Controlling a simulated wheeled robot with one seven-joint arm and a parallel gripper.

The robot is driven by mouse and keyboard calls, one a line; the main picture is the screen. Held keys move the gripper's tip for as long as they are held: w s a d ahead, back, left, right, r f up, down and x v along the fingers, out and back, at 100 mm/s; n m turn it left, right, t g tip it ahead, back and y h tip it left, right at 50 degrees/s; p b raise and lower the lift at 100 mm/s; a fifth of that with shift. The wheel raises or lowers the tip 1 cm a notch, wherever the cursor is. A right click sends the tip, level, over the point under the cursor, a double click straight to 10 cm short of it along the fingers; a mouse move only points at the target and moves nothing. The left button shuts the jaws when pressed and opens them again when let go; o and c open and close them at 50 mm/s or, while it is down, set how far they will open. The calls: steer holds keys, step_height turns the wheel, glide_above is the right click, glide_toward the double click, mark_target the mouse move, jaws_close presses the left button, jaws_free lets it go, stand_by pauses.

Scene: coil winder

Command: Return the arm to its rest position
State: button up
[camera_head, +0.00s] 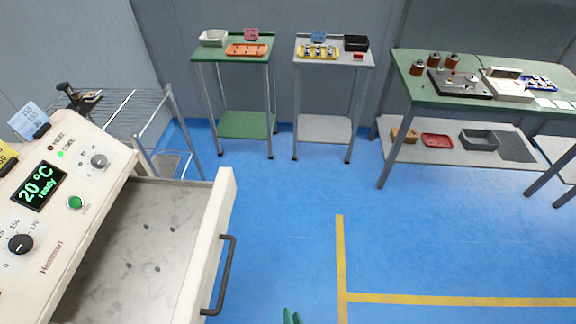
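Two small green tips, which look like the fingers of my gripper (291,317), just show at the bottom edge of the picture, right of the open drawer. The rest of the gripper and the arm are out of view. The tips sit close together over the blue floor, and I cannot tell whether they are open or shut. No held object shows.
A cream oven unit (75,205) reading "20 °C ready" stands at left, its drawer (182,230) pulled out and empty. A wire rack (133,105), green cart (215,55), grey cart (330,62) and green workbench (410,75) stand behind. The floor (420,245) at right is clear.

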steer(key=s+r+n+t+h, duration=0.1)
steer(key=s+r+n+t, duration=0.1)
steer(key=s+r, duration=0.3)
steer(key=s+a+r+n+t+h, duration=0.1)
steer(key=s+r+n+t, duration=0.2)
steer(key=r, duration=0.8)
steer(key=shift+s+a+n+h, duration=0.3)
steer(key=shift+s+n, duration=0.2)
steer(key=shift+s, duration=0.35)
